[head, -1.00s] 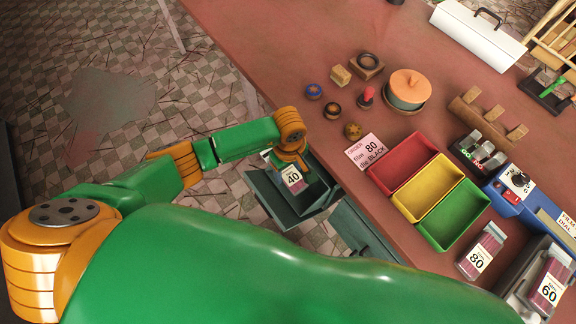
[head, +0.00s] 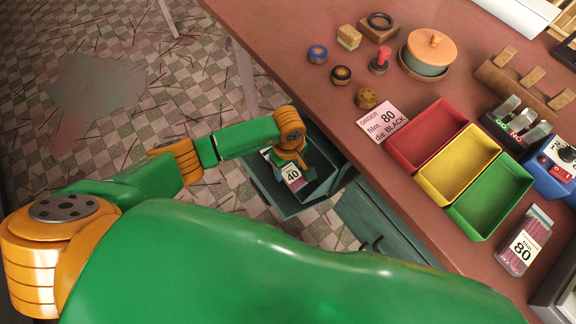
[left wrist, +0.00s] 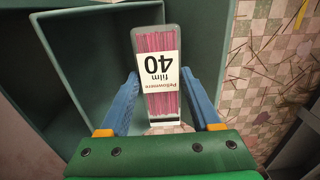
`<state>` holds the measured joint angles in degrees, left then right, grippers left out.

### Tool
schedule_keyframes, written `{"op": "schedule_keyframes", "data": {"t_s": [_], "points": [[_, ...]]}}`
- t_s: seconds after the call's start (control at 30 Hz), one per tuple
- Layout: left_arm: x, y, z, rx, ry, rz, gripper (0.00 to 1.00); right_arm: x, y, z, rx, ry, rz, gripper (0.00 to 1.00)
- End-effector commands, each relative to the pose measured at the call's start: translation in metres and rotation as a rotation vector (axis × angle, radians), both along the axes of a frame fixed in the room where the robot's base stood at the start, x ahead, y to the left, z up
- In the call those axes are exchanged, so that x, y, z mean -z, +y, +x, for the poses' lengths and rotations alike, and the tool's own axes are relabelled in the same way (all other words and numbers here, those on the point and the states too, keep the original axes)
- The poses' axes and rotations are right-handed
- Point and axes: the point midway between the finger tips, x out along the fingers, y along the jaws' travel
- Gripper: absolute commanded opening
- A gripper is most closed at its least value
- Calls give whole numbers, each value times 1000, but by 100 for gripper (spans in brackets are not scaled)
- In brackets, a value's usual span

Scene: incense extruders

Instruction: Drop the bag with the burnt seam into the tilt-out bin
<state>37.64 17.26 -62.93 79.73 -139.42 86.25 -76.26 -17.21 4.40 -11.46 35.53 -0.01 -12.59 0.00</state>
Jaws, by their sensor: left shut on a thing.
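My left gripper (head: 290,158) is shut on a clear bag of pink sticks (head: 292,178) labelled "40". In the left wrist view the bin (left wrist: 50,45) surrounds the bag on the left. My right gripper is not in view.
On the table are a red tray (head: 424,133), a yellow tray (head: 457,162) and a green tray (head: 490,196), all empty. An order card (head: 382,124) reads "film 80 die BLACK". Another bag labelled "80" (head: 525,240) lies at the right. Tiled floor (head: 110,125) lies left.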

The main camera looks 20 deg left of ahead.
Motion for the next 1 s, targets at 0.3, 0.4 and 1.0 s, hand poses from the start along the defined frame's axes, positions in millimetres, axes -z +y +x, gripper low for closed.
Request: {"op": "schedule_keyframes", "data": {"t_s": [0.3, 0.4, 1.0], "points": [[1, 0, 0, 0, -1, 1, 77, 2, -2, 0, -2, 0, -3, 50], [1, 0, 0, 0, -1, 1, 99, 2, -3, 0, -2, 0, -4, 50], [2, 0, 0, 0, -1, 1, 99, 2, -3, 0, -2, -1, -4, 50]]}}
